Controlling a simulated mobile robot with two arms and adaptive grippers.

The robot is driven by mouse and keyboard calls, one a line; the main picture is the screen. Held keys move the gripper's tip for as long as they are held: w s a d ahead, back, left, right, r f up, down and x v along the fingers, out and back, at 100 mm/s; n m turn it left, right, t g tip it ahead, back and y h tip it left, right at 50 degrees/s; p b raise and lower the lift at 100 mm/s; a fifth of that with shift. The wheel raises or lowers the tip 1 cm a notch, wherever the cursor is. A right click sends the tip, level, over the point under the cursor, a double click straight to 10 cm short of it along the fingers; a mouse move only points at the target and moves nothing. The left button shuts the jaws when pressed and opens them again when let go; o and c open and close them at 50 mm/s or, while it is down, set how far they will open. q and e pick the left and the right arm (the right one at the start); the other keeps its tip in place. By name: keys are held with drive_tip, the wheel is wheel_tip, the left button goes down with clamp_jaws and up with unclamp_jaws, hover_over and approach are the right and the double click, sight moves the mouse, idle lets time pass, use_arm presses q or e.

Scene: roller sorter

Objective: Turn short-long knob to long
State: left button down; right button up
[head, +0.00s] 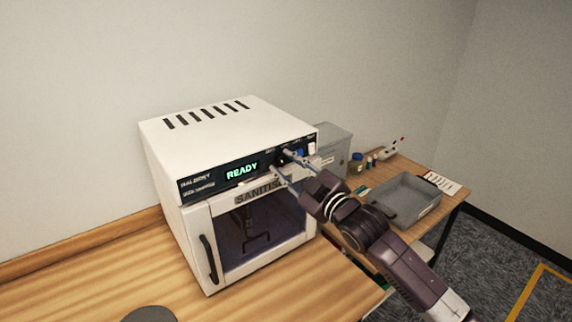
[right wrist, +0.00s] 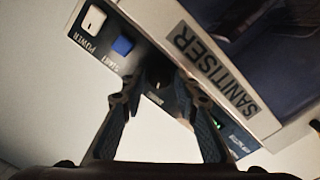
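The short-long knob appears to be the small dark knob (head: 281,156) on the black front panel of the white sanitiser (head: 228,118). It also shows in the right wrist view (right wrist: 156,76), where its label is too blurred to read and its setting cannot be told. My right gripper (head: 283,163) is in front of the panel with its fingers apart. In the right wrist view the fingertips (right wrist: 158,82) lie on either side of the dark knob; contact cannot be made out. My left gripper is not in view.
The display (head: 242,171) reads READY. A white power switch (right wrist: 94,19) and a blue button (right wrist: 123,46) sit beside the knob. The sanitiser's glass door (head: 262,238) is shut. A grey tray (head: 405,200) and small bottles stand on the right-hand table.

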drive_tip(key=shift+c, duration=0.4)
clamp_jaws()
drive_tip(key=m+p, duration=0.1)
drive_tip(key=m, duration=0.2)
drive_tip(key=shift+r, duration=0.1)
drive_tip(key=m+p, duration=0.1)
drive_tip(key=m, duration=0.1)
drive_tip(key=shift+m, duration=0.4)
drive_tip(key=m+p, duration=0.1)
drive_tip(key=m, duration=0.4)
drive_tip(key=shift+m+g+p, duration=0.3)
drive_tip(key=shift+m+p, duration=0.05)
drive_tip(key=shift+m, duration=0.05)
